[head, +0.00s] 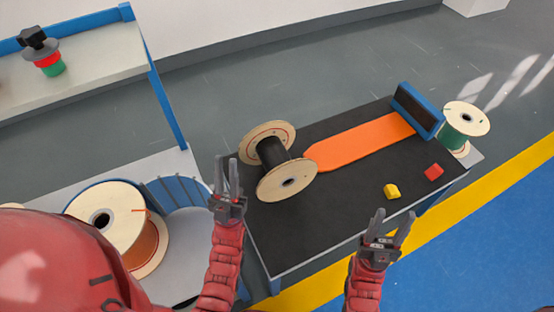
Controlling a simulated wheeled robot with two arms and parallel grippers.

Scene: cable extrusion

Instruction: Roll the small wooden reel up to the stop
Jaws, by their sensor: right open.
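The small wooden reel (288,183), wound with black cable, rests on its flanges on the dark table mat, at the near end of an orange strip (360,143). The stop (418,110), a blue block with a dark face, stands at the strip's far right end, well apart from the reel. My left gripper (229,170) is just left of the reel, pointing up, with its fingers apart and nothing between them. My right gripper (390,224) is open and empty by the table's front edge, below the yellow block.
A yellow block (392,191) and a red block (433,172) lie on the mat right of the strip. A green-wound reel (467,118) stands behind the stop. A large orange-wound reel (146,245) is at lower left. The strip is clear.

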